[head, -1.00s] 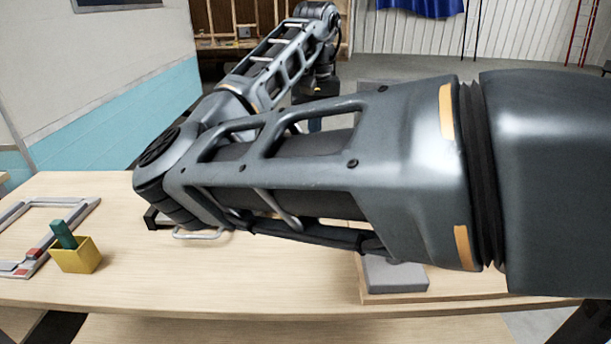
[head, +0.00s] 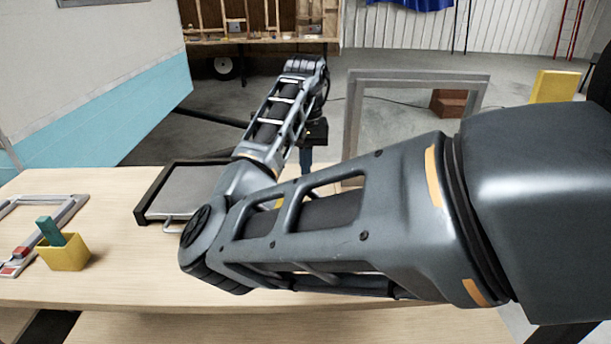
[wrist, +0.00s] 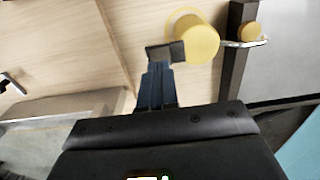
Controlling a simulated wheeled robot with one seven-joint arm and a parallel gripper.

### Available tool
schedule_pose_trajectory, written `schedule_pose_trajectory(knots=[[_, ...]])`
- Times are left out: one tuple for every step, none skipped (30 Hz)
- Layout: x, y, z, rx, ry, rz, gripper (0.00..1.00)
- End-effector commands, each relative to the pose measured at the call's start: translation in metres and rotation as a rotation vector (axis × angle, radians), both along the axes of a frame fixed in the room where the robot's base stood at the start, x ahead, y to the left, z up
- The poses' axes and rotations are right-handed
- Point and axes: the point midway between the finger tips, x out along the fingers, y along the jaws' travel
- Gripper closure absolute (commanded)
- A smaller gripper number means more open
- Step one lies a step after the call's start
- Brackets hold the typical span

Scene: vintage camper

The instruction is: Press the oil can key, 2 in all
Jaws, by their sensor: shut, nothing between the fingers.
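My gripper (wrist: 165,54) shows in the wrist view with its dark blue fingers together and nothing held. Its tips are beside a yellow round piece (wrist: 202,44) on the pale wood top, overlapping its left edge in the picture; I cannot tell whether they touch. No oil can marking can be made out in either view, so I cannot tell which thing is the oil can key.
A dark-framed grey tray (head: 150,196) with a metal handle lies on the table. A yellow box (head: 68,254) holding a green block (head: 50,231) and a grey frame with red parts (head: 75,206) are at left. A grey upright frame (head: 354,120) and a yellow block (head: 556,86) stand behind my arm.

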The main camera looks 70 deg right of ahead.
Motion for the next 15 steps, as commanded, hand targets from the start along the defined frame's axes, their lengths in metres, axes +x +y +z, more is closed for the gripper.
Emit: schedule_pose_trajectory(knots=[[-0.001, 0.000, -0.009, 0.001, 0.004, 0.001, 1.00], [-0.001, 0.000, -0.013, 0.001, 0.004, 0.000, 1.00], [0.000, 0.000, -0.017, 0.000, 0.002, 0.001, 1.00], [-0.001, 0.000, -0.020, 0.000, 0.002, 0.001, 1.00], [0.000, 0.000, -0.022, -0.001, 0.002, 0.001, 1.00], [0.000, 0.000, -0.024, 0.000, 0.001, 0.000, 1.00], [0.000, 0.000, -0.025, -0.001, 0.000, 0.000, 1.00], [0.000, 0.000, -0.026, -0.001, 0.000, 0.000, 1.00], [0.000, 0.000, -0.028, -0.001, 0.000, 0.000, 1.00], [0.000, 0.000, -0.028, -0.001, 0.000, 0.000, 1.00], [0.000, 0.000, -0.028, -0.001, 0.000, 0.000, 1.00], [0.000, 0.000, -0.028, -0.001, 0.000, 0.000, 1.00], [0.000, 0.000, -0.028, -0.001, 0.000, 0.000, 1.00], [0.000, 0.000, -0.028, -0.001, 0.000, 0.000, 1.00], [0.000, 0.000, -0.028, -0.001, 0.000, 0.000, 1.00]])
